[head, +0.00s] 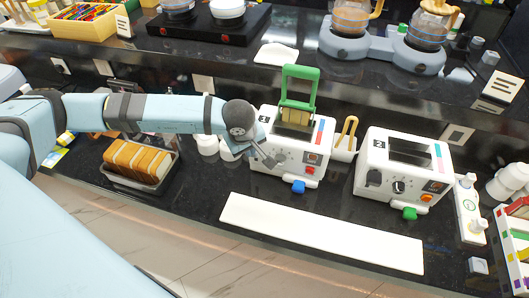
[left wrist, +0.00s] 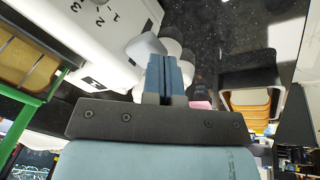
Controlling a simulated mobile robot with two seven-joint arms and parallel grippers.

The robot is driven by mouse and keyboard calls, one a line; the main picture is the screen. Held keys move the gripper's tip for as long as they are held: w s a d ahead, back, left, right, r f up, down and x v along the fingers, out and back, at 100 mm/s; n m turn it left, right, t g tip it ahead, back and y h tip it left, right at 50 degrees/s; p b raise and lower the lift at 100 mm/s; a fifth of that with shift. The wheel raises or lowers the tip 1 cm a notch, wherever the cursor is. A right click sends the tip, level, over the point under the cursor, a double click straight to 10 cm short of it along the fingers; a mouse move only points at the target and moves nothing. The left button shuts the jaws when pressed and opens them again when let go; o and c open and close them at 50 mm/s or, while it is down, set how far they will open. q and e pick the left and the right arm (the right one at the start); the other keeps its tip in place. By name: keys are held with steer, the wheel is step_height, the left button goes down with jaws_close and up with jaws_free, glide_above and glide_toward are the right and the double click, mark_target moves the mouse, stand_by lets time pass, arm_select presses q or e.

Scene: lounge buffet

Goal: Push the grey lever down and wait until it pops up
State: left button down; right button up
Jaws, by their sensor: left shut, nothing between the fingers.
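The left white toaster (head: 307,158) stands on the black counter. A green-handled rack (head: 300,88) with bread slices sits in its top slot. My left gripper (head: 270,161) is at the left part of the toaster's front, shut and empty. In the left wrist view its closed fingers (left wrist: 166,78) point at a grey block (left wrist: 146,46) beside the toaster's white face, which looks like the grey lever. Whether the fingers touch it I cannot tell. In the head view the gripper hides this lever. My right gripper is out of view.
A second white toaster (head: 403,172) stands to the right, with tongs (head: 346,133) between the two. A bread tray (head: 139,163) is at the left. A long white board (head: 320,234) lies in front. The raised shelf (head: 225,60) behind holds coffee pots.

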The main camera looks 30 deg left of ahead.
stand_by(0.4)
arm_select(q)
step_height(320, 180, down, 9)
steer(key=b, duration=0.7)
steer(key=shift+r+b, duration=0.2)
steer(key=shift+b, duration=0.2)
stand_by(0.4)
step_height(320, 180, up, 12)
steer(key=p, duration=0.5)
steer(key=shift+p, duration=0.3)
